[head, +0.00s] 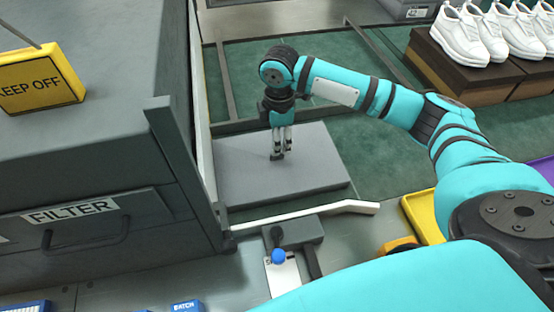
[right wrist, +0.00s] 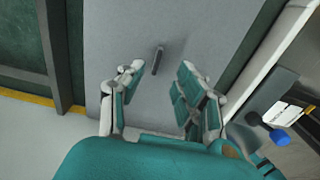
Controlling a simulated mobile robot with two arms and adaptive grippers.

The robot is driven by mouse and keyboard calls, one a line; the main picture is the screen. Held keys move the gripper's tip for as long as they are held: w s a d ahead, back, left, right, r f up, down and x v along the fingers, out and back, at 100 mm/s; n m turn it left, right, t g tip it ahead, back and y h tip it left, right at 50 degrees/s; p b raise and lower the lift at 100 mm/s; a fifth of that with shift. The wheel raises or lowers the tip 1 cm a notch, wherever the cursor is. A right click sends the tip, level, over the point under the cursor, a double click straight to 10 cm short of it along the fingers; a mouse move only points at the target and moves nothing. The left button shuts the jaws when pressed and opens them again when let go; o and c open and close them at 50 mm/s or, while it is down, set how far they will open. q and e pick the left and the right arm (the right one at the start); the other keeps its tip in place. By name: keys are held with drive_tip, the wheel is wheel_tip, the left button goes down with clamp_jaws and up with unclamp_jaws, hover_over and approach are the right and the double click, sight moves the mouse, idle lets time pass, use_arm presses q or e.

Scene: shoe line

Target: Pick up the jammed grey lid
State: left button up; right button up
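The grey lid (head: 322,178) is a flat rectangular slab lying over green flooring, beside the large grey cabinet. In the right wrist view the lid (right wrist: 205,32) fills the middle, and a short dark handle (right wrist: 158,58) stands on it. My right gripper (head: 277,156) points down over the lid, hiding the handle in the head view. In the right wrist view its two fingers (right wrist: 161,70) are apart, with the handle showing between and just beyond their tips. I cannot tell whether the fingertips touch the lid. They hold nothing. My left gripper is not in view.
The grey cabinet marked FILTER (head: 70,215) and a yellow KEEP OFF sign (head: 40,82) are on the left. A white bar (head: 325,212) runs along the lid's near side, by a blue-knobbed lever (head: 278,256). White shoes (head: 470,38) stand on brown boxes at right.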

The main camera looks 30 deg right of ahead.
sight(277, 161)
drive_tip(key=f, duration=0.5)
drive_tip(key=shift+w+a, duration=0.15)
drive_tip(key=shift+w, duration=0.05)
drive_tip(key=shift+c, duration=0.3)
clamp_jaws()
